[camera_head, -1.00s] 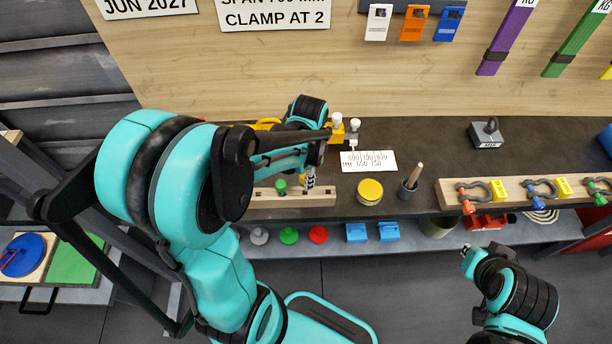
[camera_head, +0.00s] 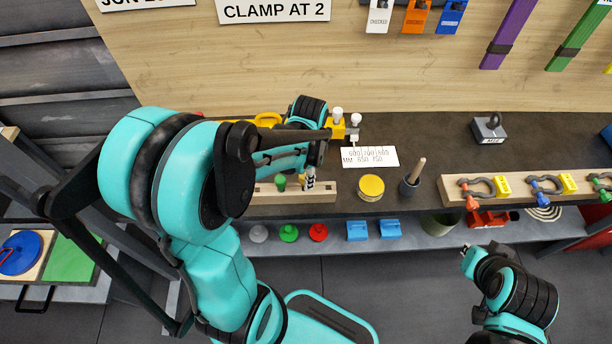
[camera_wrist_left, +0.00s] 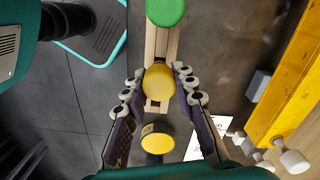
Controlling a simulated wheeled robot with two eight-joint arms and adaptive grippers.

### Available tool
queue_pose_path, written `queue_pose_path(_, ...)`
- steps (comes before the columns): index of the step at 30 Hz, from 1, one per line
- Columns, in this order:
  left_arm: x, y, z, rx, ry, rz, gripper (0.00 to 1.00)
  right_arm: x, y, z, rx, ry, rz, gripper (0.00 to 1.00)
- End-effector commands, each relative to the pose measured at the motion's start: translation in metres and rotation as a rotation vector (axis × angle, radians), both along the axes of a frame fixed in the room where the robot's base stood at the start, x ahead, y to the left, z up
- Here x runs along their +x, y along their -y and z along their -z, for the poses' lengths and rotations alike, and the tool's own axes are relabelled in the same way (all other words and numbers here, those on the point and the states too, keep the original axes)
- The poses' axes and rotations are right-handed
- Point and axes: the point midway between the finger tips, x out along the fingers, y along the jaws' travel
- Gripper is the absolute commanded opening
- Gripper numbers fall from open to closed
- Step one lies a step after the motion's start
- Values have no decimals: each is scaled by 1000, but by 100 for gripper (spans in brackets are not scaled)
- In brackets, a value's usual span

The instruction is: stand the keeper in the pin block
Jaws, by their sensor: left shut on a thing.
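The keeper, a yellow round-headed piece (camera_wrist_left: 158,82), is between the fingers of my left gripper (camera_wrist_left: 160,75) in the left wrist view. The gripper is shut on it. The pin block, a long pale wooden bar (camera_head: 322,195), lies along the table's front edge and runs under the keeper in the wrist view (camera_wrist_left: 154,43). I cannot tell whether the keeper's lower end is inside the block. A green-headed piece (camera_wrist_left: 165,10) stands at the block, further along. In the head view my left arm hides most of this. My right gripper (camera_head: 468,256) is low at the right, away from the table.
A yellow-lidded tin (camera_head: 371,186) and a dark pot with a stick (camera_head: 409,186) stand right of the block. A white card (camera_head: 369,157) lies behind. Grey, green and red pieces (camera_head: 289,233) and blue ones (camera_head: 358,230) sit on the lower shelf. Yellow clamp parts (camera_head: 338,129) stand behind.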

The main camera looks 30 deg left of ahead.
Motion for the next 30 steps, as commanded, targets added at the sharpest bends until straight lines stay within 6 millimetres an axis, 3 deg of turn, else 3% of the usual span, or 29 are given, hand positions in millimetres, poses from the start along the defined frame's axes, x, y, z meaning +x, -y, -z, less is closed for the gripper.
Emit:
queue_pose_path(24,0,0,21,0,0,0,2,0,0,19,0,0,0,0)
queue_pose_path(25,0,0,21,0,0,0,32,0,0,18,0,0,0,0)
queue_pose_path(27,0,0,20,0,0,0,50,0,0,17,0,0,0,0)
queue_pose_path(30,0,0,20,0,0,0,50,0,0,17,0,0,0,0)
